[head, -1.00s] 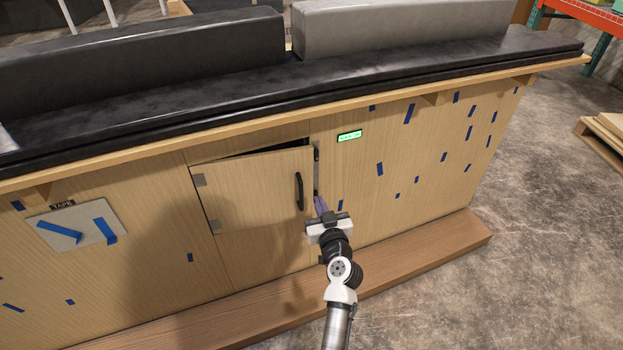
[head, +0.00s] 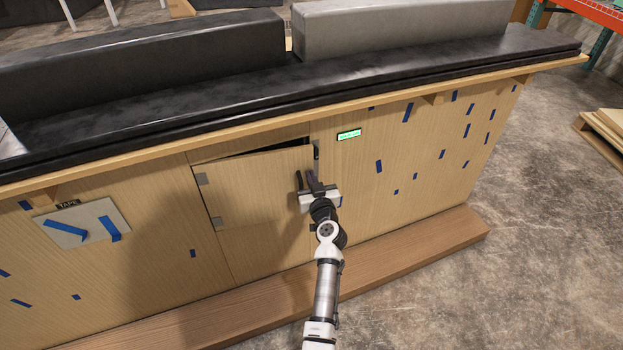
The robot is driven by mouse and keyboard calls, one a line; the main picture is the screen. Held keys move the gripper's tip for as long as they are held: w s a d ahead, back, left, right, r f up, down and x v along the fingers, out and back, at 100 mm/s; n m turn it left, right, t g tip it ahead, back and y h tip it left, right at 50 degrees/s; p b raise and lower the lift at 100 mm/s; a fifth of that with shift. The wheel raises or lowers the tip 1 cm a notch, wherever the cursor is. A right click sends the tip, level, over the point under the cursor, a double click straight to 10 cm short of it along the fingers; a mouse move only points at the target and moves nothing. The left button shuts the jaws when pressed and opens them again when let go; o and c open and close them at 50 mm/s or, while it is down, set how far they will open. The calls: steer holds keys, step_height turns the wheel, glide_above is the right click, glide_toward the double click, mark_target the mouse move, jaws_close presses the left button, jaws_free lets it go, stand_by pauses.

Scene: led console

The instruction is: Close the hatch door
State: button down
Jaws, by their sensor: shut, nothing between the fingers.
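The hatch door (head: 250,205) is a light wooden panel in the front of the wooden console. Its hinges are on the left edge. It stands slightly ajar, with a dark gap along its top and a narrow gap at its right edge. Its black handle (head: 299,181) is near the right edge and partly hidden by my gripper. My gripper (head: 312,176) is shut and empty, in front of the door's right edge, just right of the handle. I cannot tell whether the fingers touch the door.
A small green lit display (head: 349,135) is on the panel right of the door. A wooden ledge (head: 400,252) runs along the console's foot. A padded black top (head: 230,112) overhangs above. Open concrete floor (head: 520,270) lies to the right.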

mark_target(307, 166)
steer(key=shift+w+a+r+n+g+y+b, duration=0.1)
steer(key=shift+w+n+y+b, duration=0.45)
steer(key=shift+b, duration=1)
steer(key=shift+w+a+r+n+g+y+b, duration=0.15)
steer(key=shift+w+y+b, duration=0.35)
steer(key=shift+w+b, duration=0.9)
steer(key=shift+w+a+r+n+g+y+b, duration=0.1)
steer(key=shift+w+n+y+b, duration=0.35)
steer(key=shift+b, duration=1.3)
steer(key=shift+w, duration=0.2)
steer(key=shift+s+a+f, duration=0.1)
